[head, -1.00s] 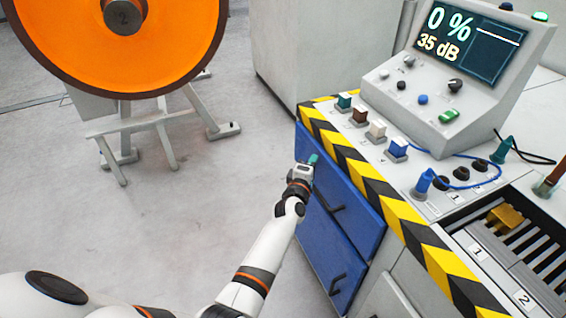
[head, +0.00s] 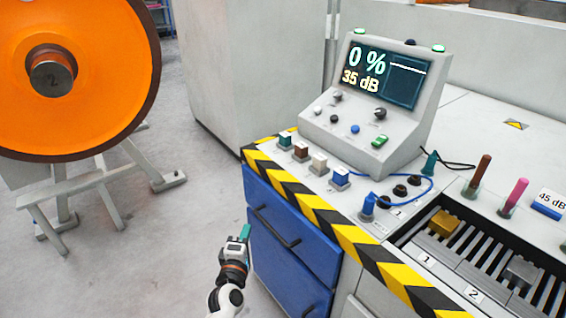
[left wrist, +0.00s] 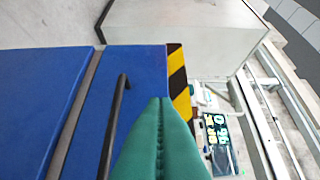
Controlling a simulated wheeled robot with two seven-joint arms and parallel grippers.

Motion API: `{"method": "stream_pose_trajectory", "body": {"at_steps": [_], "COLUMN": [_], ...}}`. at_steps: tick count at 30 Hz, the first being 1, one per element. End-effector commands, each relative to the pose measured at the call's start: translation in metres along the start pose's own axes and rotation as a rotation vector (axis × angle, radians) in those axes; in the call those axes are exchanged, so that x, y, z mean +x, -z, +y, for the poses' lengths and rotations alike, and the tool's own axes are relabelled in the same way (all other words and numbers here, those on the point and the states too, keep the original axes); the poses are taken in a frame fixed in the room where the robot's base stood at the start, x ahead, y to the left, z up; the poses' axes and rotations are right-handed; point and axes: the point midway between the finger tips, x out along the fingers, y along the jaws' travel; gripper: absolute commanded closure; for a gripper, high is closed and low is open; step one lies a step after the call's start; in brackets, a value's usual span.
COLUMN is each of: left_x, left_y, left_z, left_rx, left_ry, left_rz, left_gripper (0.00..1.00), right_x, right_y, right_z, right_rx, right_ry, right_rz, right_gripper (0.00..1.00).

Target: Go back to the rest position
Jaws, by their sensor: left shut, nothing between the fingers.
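My left gripper (head: 245,232) is low in the head view, in front of the blue drawer cabinet (head: 290,215). Its teal fingers are together with nothing between them. In the left wrist view the teal fingers (left wrist: 160,140) point toward the blue drawer front and its black handle (left wrist: 116,125). I cannot tell whether the fingertips touch the drawer. My right gripper is not in view.
The bench edge has yellow and black stripes (head: 325,220). On the bench stand a console with a screen (head: 385,75), several coloured buttons, and a slotted tray (head: 460,235). An orange wheel (head: 100,60) on a grey stand is at left. The floor between is clear.

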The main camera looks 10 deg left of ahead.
Motion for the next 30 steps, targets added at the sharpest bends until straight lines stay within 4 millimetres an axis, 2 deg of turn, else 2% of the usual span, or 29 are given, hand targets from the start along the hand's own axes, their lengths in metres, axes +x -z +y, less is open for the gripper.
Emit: {"method": "stream_pose_trajectory", "body": {"at_steps": [2, 5, 8, 11, 12, 14, 15, 17, 18, 21, 25, 30], "left_x": [-0.002, -0.01, -0.032, -0.069, -0.087, -0.116, -0.137, -0.171, -0.194, -0.249, -0.313, -0.386], "left_y": [0.001, 0.007, 0.019, 0.029, 0.031, 0.033, 0.032, 0.03, 0.027, 0.017, 0.001, -0.023], "left_z": [0.005, 0.031, 0.082, 0.147, 0.172, 0.209, 0.232, 0.264, 0.283, 0.323, 0.359, 0.388], "left_rx": [0.014, 0.095, 0.26, 0.478, 0.564, 0.688, 0.769, 0.884, 0.958, 1.116, 1.276, 1.433], "left_ry": [-0.011, -0.074, -0.194, -0.342, -0.4, -0.482, -0.534, -0.607, -0.653, -0.75, -0.844, -0.931], "left_rz": [0.006, 0.043, 0.127, 0.253, 0.311, 0.402, 0.465, 0.564, 0.632, 0.797, 0.994, 1.227], "left_gripper": [1.0, 1.0, 1.0, 1.0, 1.0, 1.0, 1.0, 1.0, 1.0, 1.0, 1.0, 1.0], "right_x": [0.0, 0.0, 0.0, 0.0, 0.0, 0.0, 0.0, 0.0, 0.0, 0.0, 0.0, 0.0], "right_y": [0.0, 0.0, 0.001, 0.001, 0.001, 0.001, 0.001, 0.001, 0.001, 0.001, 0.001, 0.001], "right_z": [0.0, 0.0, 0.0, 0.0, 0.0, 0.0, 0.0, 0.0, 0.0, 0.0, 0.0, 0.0], "right_rx": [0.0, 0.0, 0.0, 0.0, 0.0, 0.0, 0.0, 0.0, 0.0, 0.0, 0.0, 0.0], "right_ry": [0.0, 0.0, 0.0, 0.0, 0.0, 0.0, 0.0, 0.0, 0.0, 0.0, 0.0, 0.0], "right_rz": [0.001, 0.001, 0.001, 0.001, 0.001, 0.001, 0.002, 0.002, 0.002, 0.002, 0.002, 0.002], "right_gripper": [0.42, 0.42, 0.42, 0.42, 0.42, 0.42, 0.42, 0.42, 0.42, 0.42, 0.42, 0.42]}}
